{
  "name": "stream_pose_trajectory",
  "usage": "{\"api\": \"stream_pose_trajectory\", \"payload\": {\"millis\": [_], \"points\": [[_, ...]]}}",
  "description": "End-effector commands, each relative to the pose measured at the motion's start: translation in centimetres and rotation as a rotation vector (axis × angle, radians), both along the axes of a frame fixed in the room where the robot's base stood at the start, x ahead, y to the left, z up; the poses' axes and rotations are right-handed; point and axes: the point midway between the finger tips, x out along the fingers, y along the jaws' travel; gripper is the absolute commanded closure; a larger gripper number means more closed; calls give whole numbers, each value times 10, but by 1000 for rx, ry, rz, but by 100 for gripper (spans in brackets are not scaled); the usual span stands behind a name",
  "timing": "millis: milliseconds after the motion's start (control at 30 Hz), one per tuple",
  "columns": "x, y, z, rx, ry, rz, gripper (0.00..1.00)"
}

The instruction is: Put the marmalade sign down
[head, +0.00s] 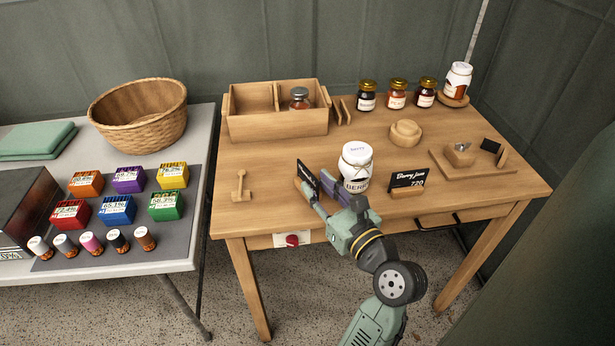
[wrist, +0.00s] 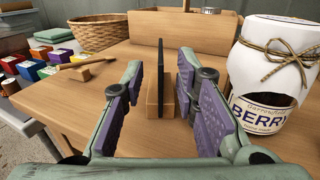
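A black sign with a wooden foot (head: 308,176) stands upright on the wooden table, left of the white berry jar; its lettering is too small to read. In the wrist view the sign (wrist: 161,75) is edge-on, its foot seemingly on the tabletop. My gripper (head: 320,194) is open around it, one finger on each side. In the wrist view my gripper (wrist: 160,88) shows a clear gap between the left pad and the sign, and a narrower one at the right pad. A second black sign reading "Berry jam 7.20" (head: 407,180) stands to the right of the jar.
The white berry jar (head: 356,166) stands close beside my right finger. A wooden divided box (head: 277,126), several small jars along the back, a round wooden piece (head: 404,133) and a wooden tray (head: 475,172) are on the table.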

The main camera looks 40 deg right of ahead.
Motion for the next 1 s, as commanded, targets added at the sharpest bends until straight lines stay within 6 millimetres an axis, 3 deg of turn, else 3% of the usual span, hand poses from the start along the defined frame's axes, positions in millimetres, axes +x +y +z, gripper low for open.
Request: {"api": "stream_pose_trajectory", "payload": {"millis": [300, 633, 1000], "points": [[43, -7, 5, -1, 0, 2, 72], [49, -8, 3, -1, 0, -1, 73], [49, -8, 4, -1, 0, -1, 98]]}}
